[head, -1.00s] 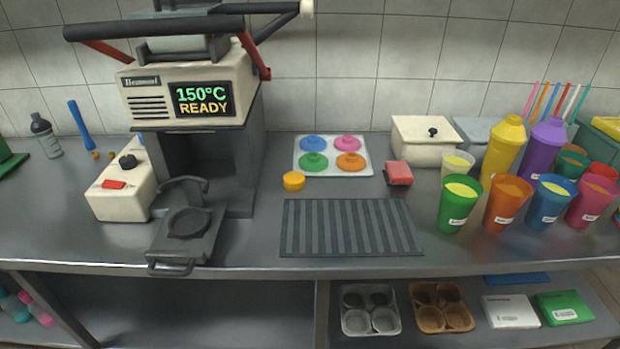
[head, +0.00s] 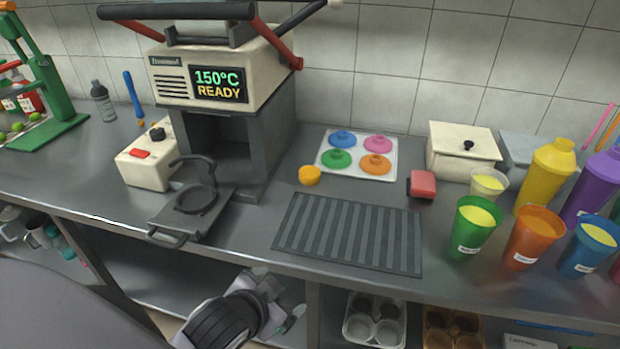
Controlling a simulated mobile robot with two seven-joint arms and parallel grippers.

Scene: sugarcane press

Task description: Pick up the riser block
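I cannot pick out a riser block with certainty in the head view. A small red block with a dark side (head: 422,185) lies on the counter right of the lid tray; I cannot tell whether it is the riser block. One of my grippers, which looks like the left (head: 285,312), shows at the bottom, in front of and below the counter's front edge. It is apart from everything on the counter, and its fingers are too unclear to tell open from shut. My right gripper is not in view.
The press (head: 222,75) reads 150°C READY, its dark plate (head: 190,212) out in front. A ribbed mat (head: 350,235) lies mid-counter. A lid tray (head: 390,150), a white lidded box (head: 462,150) and several filled cups (head: 474,228) stand right. Muffin tins (head: 375,320) sit on the shelf below.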

